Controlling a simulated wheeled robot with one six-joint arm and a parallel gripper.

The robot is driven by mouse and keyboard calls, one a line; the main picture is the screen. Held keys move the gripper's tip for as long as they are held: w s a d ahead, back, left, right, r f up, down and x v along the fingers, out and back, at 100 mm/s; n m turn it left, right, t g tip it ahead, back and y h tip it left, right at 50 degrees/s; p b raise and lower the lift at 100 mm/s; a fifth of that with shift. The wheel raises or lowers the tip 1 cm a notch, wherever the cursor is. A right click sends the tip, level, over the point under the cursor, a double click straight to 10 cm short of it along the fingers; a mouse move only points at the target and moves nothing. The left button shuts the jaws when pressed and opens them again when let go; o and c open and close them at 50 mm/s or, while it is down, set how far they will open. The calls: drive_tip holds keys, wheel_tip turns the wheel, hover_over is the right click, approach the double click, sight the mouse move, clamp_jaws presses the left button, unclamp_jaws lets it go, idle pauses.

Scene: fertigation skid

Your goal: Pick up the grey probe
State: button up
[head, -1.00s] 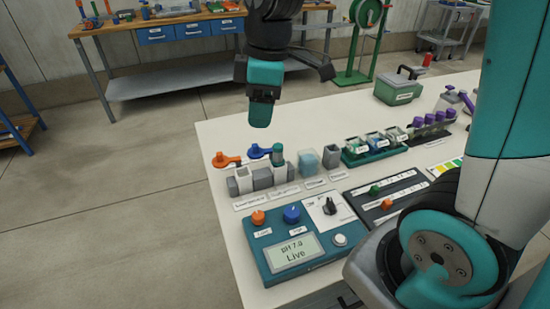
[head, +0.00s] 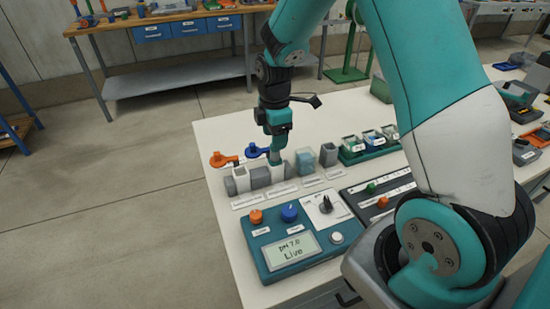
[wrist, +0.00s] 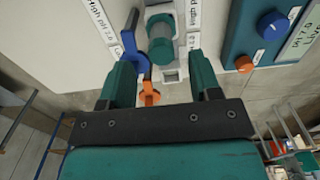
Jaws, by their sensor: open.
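The grey probe (wrist: 160,40) stands in a light socket of the holder (head: 243,180) near the left edge of the table. In the wrist view its round green-grey top shows just beyond and between my fingertips. My gripper (wrist: 162,68) is open, with one finger on each side of the probe's line and nothing held. In the head view my gripper (head: 278,142) points down over the probe and hides most of it. I cannot tell there whether the fingers touch it.
A blue lever-like piece (head: 255,151) and an orange one (head: 222,159) stand close left of the probe. A clear cup (head: 304,158) and a grey block (head: 328,154) stand to its right. The teal pH meter (head: 290,245) lies in front.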

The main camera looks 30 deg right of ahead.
sight(275, 162)
drive_tip(key=shift+s+f+p, duration=0.1)
drive_tip(key=shift+f+p, duration=0.45)
drive_tip(key=shift+f, duration=2.2)
clamp_jaws()
